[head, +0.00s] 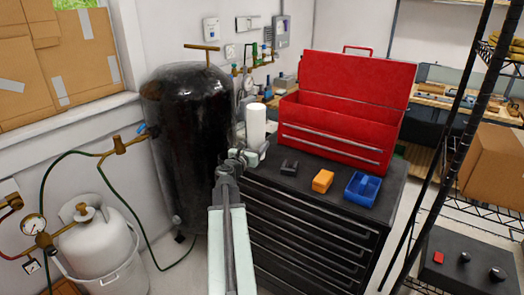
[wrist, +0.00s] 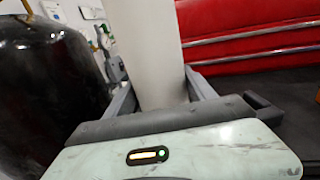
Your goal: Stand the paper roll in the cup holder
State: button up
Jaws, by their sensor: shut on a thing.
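The white paper roll (head: 256,126) stands upright in my gripper (head: 250,156), at the back left of the black cabinet's top. In the wrist view the roll (wrist: 150,50) rises between the two fingers of my gripper (wrist: 162,95), which are shut on it. Its lower end is hidden by the gripper, so I cannot tell whether it touches the cabinet top. A blue open-topped piece (head: 362,190) sits at the cabinet's front right and may be the cup holder, but its inside is too small to make out.
The black cabinet (head: 300,230) also bears an open red toolbox (head: 335,140), an orange block (head: 323,181) and a small black item (head: 289,168). A tall black tank (head: 190,130) stands close left of the roll. A black rack post (head: 450,150) rises at right.

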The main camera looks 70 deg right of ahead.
jog(key=d, duration=0.3)
jog(key=shift+s+d+f, duration=0.15)
jog(key=shift+s+d, duration=0.1)
jog(key=shift+s, duration=0.05)
jog(key=f+b, duration=0.3)
jog(key=shift+s+f+b, duration=0.25)
jog(key=shift+f+b, duration=0.05)
jog(key=shift+b, duration=0.1)
jog(key=shift+f, duration=0.2)
jog(key=shift+w+a+r, duration=0.1)
jog(key=shift+w+r, duration=0.15)
jog(key=shift+w, duration=0.05)
jog(key=shift+f, duration=0.25)
jog(key=o, duration=1.6)
jog(key=shift+s+r, duration=0.1)
jog(key=shift+r, duration=0.1)
